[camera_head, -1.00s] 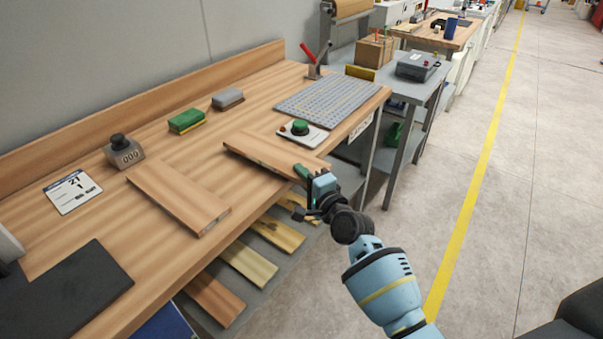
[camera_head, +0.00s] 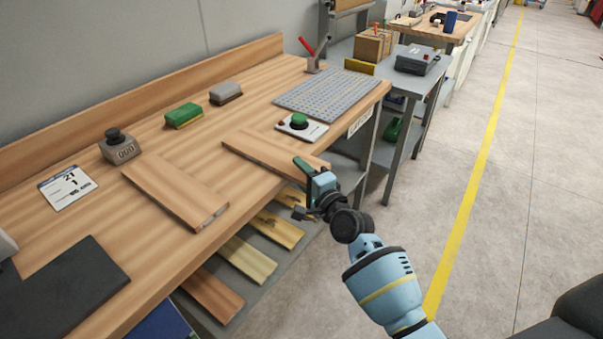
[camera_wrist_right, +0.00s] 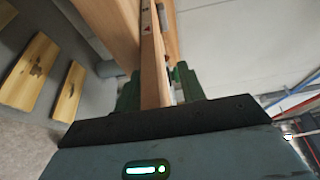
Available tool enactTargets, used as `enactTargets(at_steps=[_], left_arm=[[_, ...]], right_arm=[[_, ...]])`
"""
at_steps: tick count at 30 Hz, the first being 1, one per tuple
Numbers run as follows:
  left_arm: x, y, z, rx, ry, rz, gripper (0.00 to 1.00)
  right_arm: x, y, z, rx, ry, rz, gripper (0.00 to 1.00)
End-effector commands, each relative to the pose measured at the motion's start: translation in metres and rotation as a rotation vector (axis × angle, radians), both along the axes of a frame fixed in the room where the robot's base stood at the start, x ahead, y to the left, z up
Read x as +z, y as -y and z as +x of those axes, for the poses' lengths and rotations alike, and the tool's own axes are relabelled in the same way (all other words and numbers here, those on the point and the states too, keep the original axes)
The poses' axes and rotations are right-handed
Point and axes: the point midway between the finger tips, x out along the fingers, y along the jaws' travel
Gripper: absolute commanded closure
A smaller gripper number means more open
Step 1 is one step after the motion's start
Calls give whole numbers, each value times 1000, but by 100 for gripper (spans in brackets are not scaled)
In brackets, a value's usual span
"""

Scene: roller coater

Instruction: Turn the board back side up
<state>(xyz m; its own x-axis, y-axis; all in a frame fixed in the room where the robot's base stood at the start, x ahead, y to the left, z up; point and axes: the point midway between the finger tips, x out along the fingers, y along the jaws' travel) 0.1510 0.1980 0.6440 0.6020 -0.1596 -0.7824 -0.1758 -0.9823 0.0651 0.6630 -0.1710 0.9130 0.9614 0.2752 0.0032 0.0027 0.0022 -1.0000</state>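A flat wooden board (camera_head: 262,148) lies on the workbench near its front edge, beside the green-button box. My right gripper (camera_head: 303,172) is at the board's front right end, with one green finger over the top side. In the right wrist view a wooden edge (camera_wrist_right: 154,75) runs between the two green fingers of my right gripper (camera_wrist_right: 160,90). I cannot tell whether both fingers press on it. The board's underside is hidden. My left gripper is not in view.
A second wooden board (camera_head: 175,190) lies to the left on the workbench (camera_head: 80,225). The green-button box (camera_head: 300,126) and grey grid plate (camera_head: 325,94) are just behind the board. A green brush (camera_head: 184,115), counter (camera_head: 119,146) and dark mat (camera_head: 65,290) lie around. Planks (camera_head: 245,260) sit below.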

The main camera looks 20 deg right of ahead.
Motion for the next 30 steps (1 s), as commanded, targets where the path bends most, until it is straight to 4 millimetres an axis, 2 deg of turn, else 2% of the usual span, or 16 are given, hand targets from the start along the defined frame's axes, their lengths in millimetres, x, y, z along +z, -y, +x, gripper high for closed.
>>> enactTargets(at_steps=[8, 21, 30], left_arm=[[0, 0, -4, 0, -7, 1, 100], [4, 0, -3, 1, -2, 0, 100], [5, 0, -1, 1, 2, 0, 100]], right_arm=[[-2, 3, -10, 0, -4, -1, 60], [-1, 19, -67, 0, -1, 0, 60], [0, 22, -76, 0, -1, 0, 60]])
